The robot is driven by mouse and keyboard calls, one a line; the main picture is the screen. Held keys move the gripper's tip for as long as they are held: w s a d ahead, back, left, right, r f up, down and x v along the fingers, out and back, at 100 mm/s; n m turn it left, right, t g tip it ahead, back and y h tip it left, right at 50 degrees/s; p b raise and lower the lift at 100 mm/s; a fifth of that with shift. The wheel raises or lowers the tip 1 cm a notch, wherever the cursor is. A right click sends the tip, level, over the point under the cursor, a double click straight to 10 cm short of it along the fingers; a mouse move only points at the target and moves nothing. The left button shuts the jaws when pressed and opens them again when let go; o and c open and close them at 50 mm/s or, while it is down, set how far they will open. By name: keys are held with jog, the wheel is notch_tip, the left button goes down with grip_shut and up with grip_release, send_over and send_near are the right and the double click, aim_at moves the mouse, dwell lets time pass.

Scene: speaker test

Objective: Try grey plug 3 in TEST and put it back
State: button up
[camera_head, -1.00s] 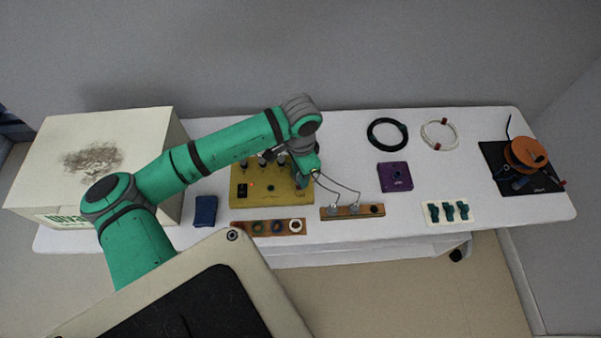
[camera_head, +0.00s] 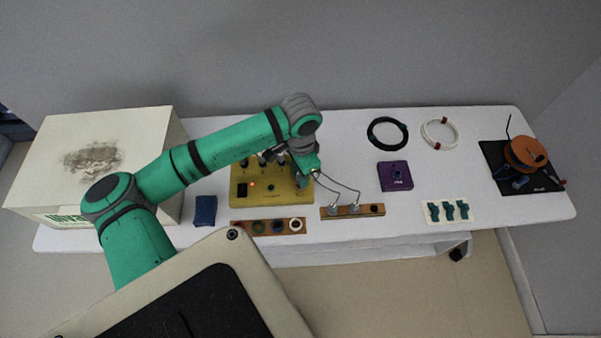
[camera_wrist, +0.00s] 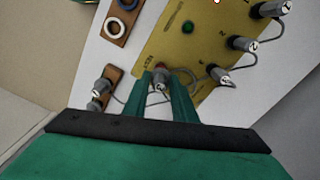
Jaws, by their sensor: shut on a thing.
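My gripper (camera_wrist: 163,92) is shut on a grey plug (camera_wrist: 160,84) with a pale tip. The plug is at the red-ringed TEST socket (camera_wrist: 161,66) near the edge of the yellow box (camera_wrist: 185,55). I cannot tell whether it is fully seated, and its number is not readable. In the head view, my gripper (camera_head: 302,184) is at the right end of the yellow box (camera_head: 240,201), and the arm hides the socket. A wooden rack (camera_head: 364,212) holds two grey plugs (camera_head: 342,210) with cables; its right-hand hole looks empty.
Several other grey plugs (camera_wrist: 243,44) with cables stand along the yellow box. A green button (camera_wrist: 187,27) is on its face, and an orange lamp (camera_head: 252,184) glows. A rack of rings (camera_head: 238,229) lies in front.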

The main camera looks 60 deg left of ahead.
jog(key=shift+f, duration=0.8)
jog(key=o, duration=1.2)
jog(key=shift+c, duration=0.2)
jog(key=shift+r, duration=0.1)
jog(key=shift+r, duration=3.65)
